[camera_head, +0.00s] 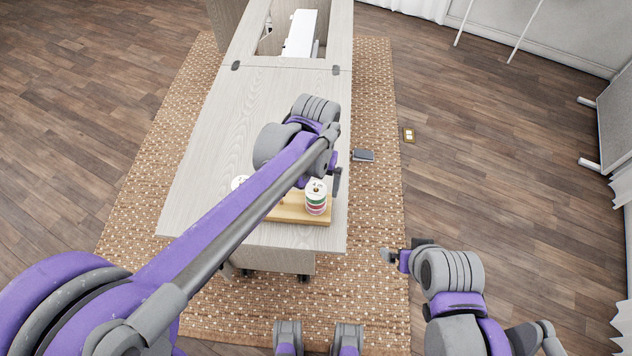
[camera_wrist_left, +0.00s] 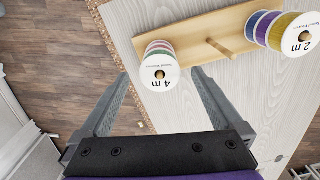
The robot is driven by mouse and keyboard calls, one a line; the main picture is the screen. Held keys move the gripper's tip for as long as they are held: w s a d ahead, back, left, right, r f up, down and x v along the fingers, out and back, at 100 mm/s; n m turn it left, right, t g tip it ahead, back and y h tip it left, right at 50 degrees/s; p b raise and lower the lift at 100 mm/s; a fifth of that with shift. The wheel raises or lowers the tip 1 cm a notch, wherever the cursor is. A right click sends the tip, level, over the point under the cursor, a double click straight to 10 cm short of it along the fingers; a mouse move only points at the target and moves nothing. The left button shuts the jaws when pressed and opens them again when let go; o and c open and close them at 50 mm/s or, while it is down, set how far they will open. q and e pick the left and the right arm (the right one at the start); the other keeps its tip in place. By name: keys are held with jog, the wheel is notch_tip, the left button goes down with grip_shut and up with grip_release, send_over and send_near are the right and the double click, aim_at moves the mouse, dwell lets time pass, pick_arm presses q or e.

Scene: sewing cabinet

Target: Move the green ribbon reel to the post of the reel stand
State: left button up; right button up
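The wooden reel stand (camera_head: 288,208) lies near the front edge of the pale cabinet top; it also shows in the left wrist view (camera_wrist_left: 195,38). A stack of white-flanged reels with green and pink-red bands (camera_head: 316,196) stands at one end, a "4 m" label (camera_wrist_left: 160,76) on its outer face. The green ribbon reel seems to be in this stack. The stand's middle post (camera_wrist_left: 220,47) is bare. My left gripper (camera_wrist_left: 158,72) is open and empty, its fingers either side of the stack in the wrist view, apparently short of it. My right gripper (camera_head: 392,257) is right of the cabinet, fingers unclear.
A second stack of blue, purple and yellow reels, labelled "2 m" (camera_wrist_left: 300,42), is at the stand's other end, mostly behind my left arm in the head view. A white machine (camera_head: 300,34) sits at the cabinet's far end. The middle of the cabinet top (camera_head: 225,120) is clear.

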pick_arm(q)
notch_tip(320, 180, up, 11)
jog(key=shift+p, duration=0.45)
jog(key=shift+f, duration=0.1)
dwell(0.5)
jog(key=s+a+f+n+t+p, duration=0.1)
jog(key=s+a+f+t, duration=0.1)
jog(key=s+a+f, duration=0.2)
jog(key=s+a+f+n+t+p, duration=0.1)
jog(key=s+a+f+t, duration=0.2)
jog(key=s+a, duration=0.7)
jog(key=shift+a+f+n, duration=0.4)
jog(key=shift+a+f, duration=0.1)
jog(key=shift+a, duration=0.25)
